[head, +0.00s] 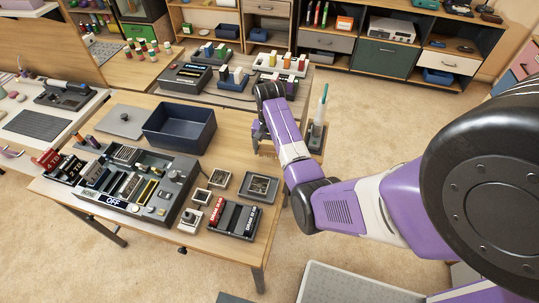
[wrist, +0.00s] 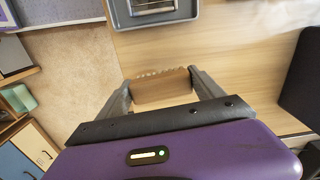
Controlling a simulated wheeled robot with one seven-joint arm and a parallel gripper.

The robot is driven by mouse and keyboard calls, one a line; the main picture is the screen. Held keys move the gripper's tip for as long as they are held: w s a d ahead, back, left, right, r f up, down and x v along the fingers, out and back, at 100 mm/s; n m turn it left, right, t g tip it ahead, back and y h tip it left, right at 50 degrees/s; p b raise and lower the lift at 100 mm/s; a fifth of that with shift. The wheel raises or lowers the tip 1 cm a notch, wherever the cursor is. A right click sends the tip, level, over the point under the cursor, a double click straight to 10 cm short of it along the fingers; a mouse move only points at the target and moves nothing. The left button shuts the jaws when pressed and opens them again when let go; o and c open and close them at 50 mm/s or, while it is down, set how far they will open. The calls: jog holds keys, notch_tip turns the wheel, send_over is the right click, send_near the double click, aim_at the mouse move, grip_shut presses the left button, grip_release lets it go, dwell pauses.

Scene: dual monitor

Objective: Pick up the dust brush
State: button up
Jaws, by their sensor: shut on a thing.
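The dust brush (wrist: 162,88) is a light brown wooden block with a row of small tufts or teeth along its far edge. In the wrist view it lies between the two grey fingers of my gripper (wrist: 160,79), which are shut on it. In the head view my gripper (head: 262,138) is at the right edge of the wooden table (head: 232,150), and a small brown part of the brush (head: 268,153) shows below the fingers. Much of the brush is hidden by my arm there. I cannot tell whether it still touches the tabletop.
A dark blue bin (head: 180,128), a grey control box (head: 135,185), a black-and-red box (head: 234,219) and a square framed piece (head: 258,187) stand on the table. A pen-like tool in a stand (head: 318,125) is just right of my wrist. Carpet lies open to the right.

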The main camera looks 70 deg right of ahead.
aim_at(269, 148)
notch_tip(269, 148, up, 16)
jog(key=p, duration=0.5)
jog(key=shift+r, duration=0.25)
